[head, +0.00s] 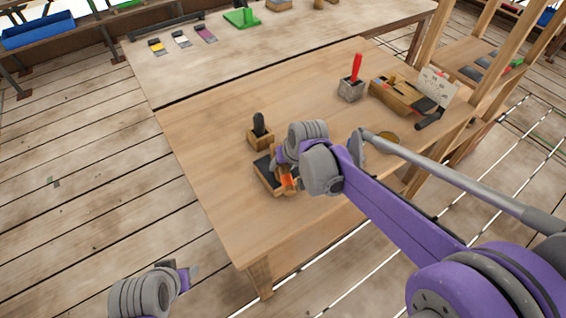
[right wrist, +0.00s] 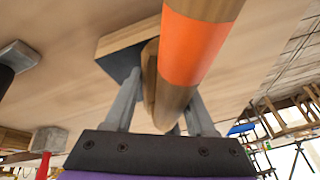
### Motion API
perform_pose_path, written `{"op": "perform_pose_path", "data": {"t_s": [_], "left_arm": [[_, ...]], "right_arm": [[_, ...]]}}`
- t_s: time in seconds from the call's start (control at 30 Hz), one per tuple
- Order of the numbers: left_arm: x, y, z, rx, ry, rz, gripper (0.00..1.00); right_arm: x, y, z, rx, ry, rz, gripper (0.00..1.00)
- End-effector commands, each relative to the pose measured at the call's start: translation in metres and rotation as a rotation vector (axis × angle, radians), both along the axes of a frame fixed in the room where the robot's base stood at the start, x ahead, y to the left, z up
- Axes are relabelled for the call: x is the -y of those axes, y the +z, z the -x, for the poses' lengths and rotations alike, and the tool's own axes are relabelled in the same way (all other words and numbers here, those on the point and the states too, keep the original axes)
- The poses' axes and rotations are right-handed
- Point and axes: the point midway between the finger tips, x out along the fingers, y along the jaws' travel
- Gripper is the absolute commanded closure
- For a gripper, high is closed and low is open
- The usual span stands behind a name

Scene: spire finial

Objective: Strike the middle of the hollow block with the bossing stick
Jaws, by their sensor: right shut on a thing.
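The bossing stick (right wrist: 200,45), a round wooden stick with an orange band, is between the fingers of my right gripper (right wrist: 160,115), which is shut on it. Its orange band (head: 288,181) also shows in the head view beneath my right wrist. A low wooden block with a dark top, apparently the hollow block (head: 262,172), sits on the table under my right gripper (head: 284,170), partly hidden by it. The block (right wrist: 120,48) also shows behind the stick in the right wrist view; I cannot tell whether they touch. My left gripper (head: 188,277) is low at left, off the table; its opening is unclear.
A wooden holder (head: 260,139) with a black handle stands just behind the block. A grey block (head: 351,90) with a red handle and a wooden tool box (head: 392,95) stand at the back right of the table (head: 215,110). The table's front left is clear.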

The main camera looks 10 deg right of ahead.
Motion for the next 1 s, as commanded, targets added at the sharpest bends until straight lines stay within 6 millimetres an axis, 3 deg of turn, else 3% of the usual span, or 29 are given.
{"op": "perform_pose_path", "data": {"t_s": [0.53,0.83,1.0], "left_arm": [[0.0,0.006,-0.002,0.002,0.0,0.0,0.5],[0.0,0.032,-0.008,0.015,0.0,0.0,0.5],[0.0,0.037,-0.01,0.019,0.0,0.0,0.5]], "right_arm": [[0.0,0.005,0.001,-0.001,0.001,0.001,1.0],[0.0,0.039,0.0,0.0,0.001,0.002,1.0],[0.0,0.046,0.0,-0.001,0.001,0.001,1.0]]}}
